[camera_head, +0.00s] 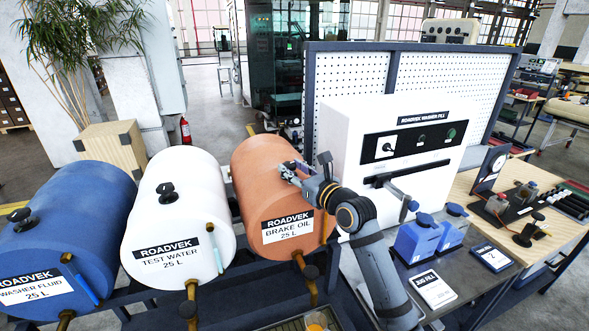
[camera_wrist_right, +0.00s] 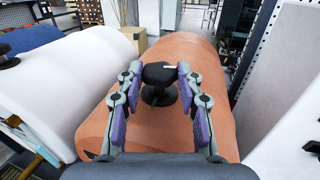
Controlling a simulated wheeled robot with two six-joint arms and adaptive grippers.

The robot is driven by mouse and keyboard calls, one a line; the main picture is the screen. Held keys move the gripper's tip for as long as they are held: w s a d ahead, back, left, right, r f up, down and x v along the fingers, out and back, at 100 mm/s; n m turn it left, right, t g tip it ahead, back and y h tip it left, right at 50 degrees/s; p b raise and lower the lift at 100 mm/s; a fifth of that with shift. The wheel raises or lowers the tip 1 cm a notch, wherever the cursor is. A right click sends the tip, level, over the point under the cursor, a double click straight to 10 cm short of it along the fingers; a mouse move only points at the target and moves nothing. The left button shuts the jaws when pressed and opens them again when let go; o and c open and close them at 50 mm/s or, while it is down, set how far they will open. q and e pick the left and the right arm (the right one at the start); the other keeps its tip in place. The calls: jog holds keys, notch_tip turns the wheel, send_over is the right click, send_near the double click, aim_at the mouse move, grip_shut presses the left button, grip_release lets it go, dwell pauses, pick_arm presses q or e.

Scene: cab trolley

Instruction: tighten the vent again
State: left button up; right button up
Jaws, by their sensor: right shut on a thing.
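The orange brake oil drum (camera_head: 262,160) lies on its side on a dark rack, its front label reading "BRAKE OIL 25 L". Its vent, a black knob on a black stem (camera_wrist_right: 159,90), stands on top of the drum in the right wrist view. My right gripper (camera_head: 287,168) reaches in over the drum from the right. In the right wrist view its two fingers (camera_wrist_right: 160,84) are on either side of the knob and shut on it. In the head view the gripper hides this vent. My left gripper is in neither view.
The white test water drum (camera_head: 178,200) and the blue washer fluid drum (camera_head: 62,235) lie to the left, each with a black vent on top. The white washer fill machine (camera_head: 345,135) stands close on the right. Blue jugs (camera_head: 418,238) stand before it.

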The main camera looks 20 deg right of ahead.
jog(key=shift+a+f+m+h, duration=0.1)
jog(key=shift+m+h, duration=0.4)
jog(key=shift+h, duration=0.2)
jog(key=o, duration=1.2)
jog(key=shift+s, duration=0.15)
jog(key=shift+c, duration=0.2)
